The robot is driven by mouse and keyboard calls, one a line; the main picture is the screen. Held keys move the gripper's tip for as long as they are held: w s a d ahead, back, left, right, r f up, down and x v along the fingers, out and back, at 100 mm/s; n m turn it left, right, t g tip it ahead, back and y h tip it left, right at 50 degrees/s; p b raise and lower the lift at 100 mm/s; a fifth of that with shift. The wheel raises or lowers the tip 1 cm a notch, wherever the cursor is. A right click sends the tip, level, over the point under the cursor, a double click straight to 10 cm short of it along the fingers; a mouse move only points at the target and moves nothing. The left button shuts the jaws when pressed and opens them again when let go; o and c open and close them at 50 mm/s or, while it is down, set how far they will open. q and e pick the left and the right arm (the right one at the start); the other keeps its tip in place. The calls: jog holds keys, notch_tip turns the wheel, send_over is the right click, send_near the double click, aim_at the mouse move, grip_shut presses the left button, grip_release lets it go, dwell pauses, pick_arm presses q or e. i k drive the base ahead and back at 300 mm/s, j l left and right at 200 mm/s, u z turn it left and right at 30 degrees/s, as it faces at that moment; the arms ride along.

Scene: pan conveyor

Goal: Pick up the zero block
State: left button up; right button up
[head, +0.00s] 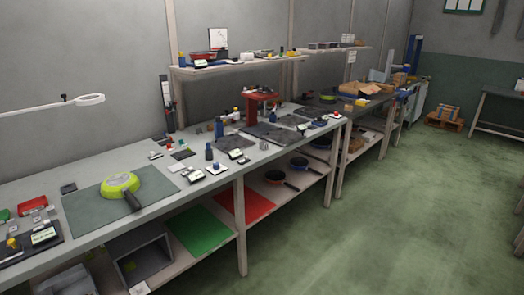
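Neither of my grippers shows in the head view. I cannot tell which object is the zero block; the small pieces on the long grey workbench (40,187) are too small to identify. Small grey metal pieces (35,203) lie at the bench's left end. Other small pale and dark pieces lie near the bench's middle, including a flat light plate (177,167) and a white base with a blue knob (216,168). A lime-green pan (120,182) with a dark handle rests on a dark green mat (85,208).
A red press (262,103) and dark plates (272,135) stand farther along the bench. A shelf (235,67) runs above. Green (200,231) and red (250,204) sheets and dark pans (275,177) lie underneath.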

aim_at(264, 145)
jog(key=i+l+u, duration=0.1)
jog(key=i+l, duration=0.55)
jog(key=i+l+u, duration=0.1)
jog(key=i+l, duration=0.5)
jog(key=i+l+u, duration=0.15)
jog(key=i+l, duration=0.4)
jog(key=l, duration=0.3)
